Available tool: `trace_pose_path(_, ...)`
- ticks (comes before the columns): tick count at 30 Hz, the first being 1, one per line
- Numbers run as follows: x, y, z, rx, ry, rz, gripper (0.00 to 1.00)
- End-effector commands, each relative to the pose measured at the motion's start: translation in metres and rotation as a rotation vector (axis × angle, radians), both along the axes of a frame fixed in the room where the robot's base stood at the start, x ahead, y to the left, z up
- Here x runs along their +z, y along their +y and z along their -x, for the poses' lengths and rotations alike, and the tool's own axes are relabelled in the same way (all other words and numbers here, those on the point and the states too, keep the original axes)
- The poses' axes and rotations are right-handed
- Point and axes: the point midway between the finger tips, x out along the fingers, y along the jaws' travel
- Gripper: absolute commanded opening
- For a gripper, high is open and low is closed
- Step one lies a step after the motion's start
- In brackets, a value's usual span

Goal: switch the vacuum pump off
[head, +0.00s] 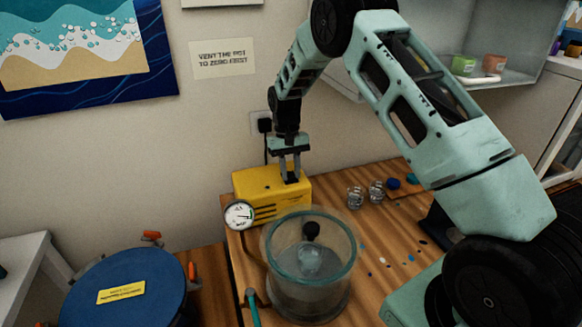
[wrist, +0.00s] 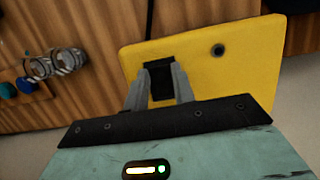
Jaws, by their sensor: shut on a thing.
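The vacuum pump (head: 262,196) is a yellow box on the wooden bench, against the wall. Its yellow top (wrist: 244,66) fills much of the wrist view. A black switch block (wrist: 160,80) stands on that top. My gripper (head: 290,177) points down at the pump's top, and in the wrist view its fingers (wrist: 160,88) are on both sides of the black switch, shut on it. The fingers hide part of the switch, and I cannot tell which way it is set.
A glass vacuum chamber (head: 310,290) stands in front of the pump, with a round gauge (head: 239,214) beside it. Small glass jars (head: 355,197) stand right of the pump. A blue pot lid (head: 120,300) is at lower left. A sign (head: 222,58) hangs on the wall.

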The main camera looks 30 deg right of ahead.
Motion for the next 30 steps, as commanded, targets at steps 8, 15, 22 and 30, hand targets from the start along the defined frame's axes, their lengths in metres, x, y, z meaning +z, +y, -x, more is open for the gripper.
trace_pose_path(8,0.001,0.0,-0.001,0.0,0.008,-0.003,0.03)
trace_pose_path(15,0.001,0.0,-0.001,0.0,0.007,-0.002,0.47)
trace_pose_path(22,0.002,0.0,-0.001,0.0,0.008,-0.003,0.47)
trace_pose_path(30,0.035,-0.002,-0.012,0.0,0.001,-0.001,0.47)
